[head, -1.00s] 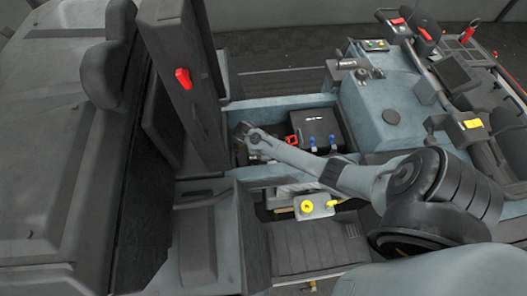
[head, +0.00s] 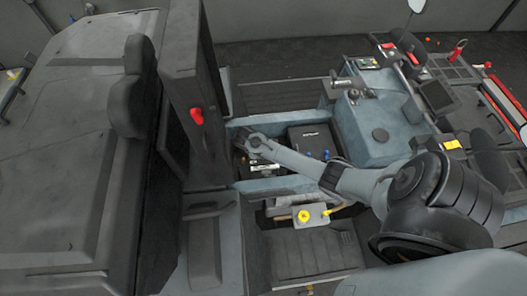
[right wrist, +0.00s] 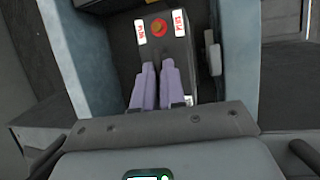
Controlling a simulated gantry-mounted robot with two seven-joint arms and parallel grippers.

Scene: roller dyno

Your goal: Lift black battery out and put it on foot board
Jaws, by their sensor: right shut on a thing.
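The black battery (right wrist: 180,48) shows in the right wrist view as a dark box with a round red cap and white-and-red labels on its top. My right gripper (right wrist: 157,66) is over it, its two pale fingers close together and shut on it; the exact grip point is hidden. In the head view my right gripper (head: 252,142) reaches into the left part of the blue-grey compartment, and the arm hides most of the battery. The dark ribbed foot board (head: 310,252) lies in front of the compartment and is bare. My left gripper is not in view.
A black box (head: 308,138) with blue fittings stands in the compartment right of the gripper. A raised seat panel (head: 190,85) with a red knob stands at the left.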

